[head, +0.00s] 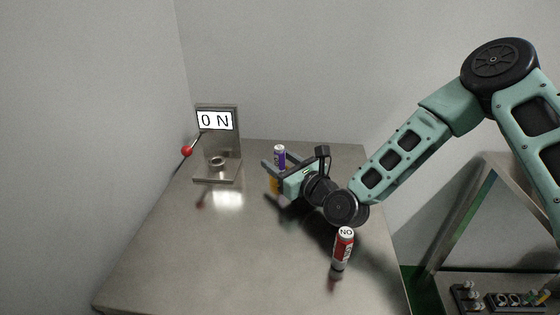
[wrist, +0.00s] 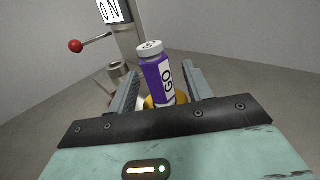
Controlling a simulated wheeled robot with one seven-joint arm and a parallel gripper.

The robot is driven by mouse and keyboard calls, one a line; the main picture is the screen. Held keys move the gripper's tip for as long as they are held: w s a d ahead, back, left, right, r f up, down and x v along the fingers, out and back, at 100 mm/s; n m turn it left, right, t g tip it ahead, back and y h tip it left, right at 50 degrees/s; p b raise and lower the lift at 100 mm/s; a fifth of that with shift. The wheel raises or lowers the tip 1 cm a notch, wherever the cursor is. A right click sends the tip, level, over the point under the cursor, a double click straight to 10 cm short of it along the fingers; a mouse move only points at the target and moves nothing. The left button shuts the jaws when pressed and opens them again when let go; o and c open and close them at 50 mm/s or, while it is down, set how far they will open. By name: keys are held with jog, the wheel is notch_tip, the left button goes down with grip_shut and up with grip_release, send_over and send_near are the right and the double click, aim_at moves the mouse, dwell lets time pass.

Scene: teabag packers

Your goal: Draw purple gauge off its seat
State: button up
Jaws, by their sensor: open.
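The purple gauge (wrist: 158,80) is an upright cylinder with a pale cap and a white label reading GO. It also shows beyond my gripper in the head view (head: 280,153). Its lower end meets a yellow seat (wrist: 150,102), which shows only partly; the seat also peeks out beside my gripper in the head view (head: 274,185). My gripper (wrist: 160,78) is open, with one finger on each side of the purple gauge. Gaps show between the gauge and the fingers in the wrist view. Whether the fingers level with the gauge's body touch it lower down is hidden.
A metal stand (head: 229,146) with an ON sign, a ring-shaped holder (head: 217,162) and a red-knobbed lever (head: 187,151) is at the left back. A red gauge (head: 343,250) labelled NO stands at the front right. The table's (head: 200,260) front left is clear.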

grip_shut()
notch_tip(320, 180, up, 10)
jog(key=shift+p, duration=0.7)
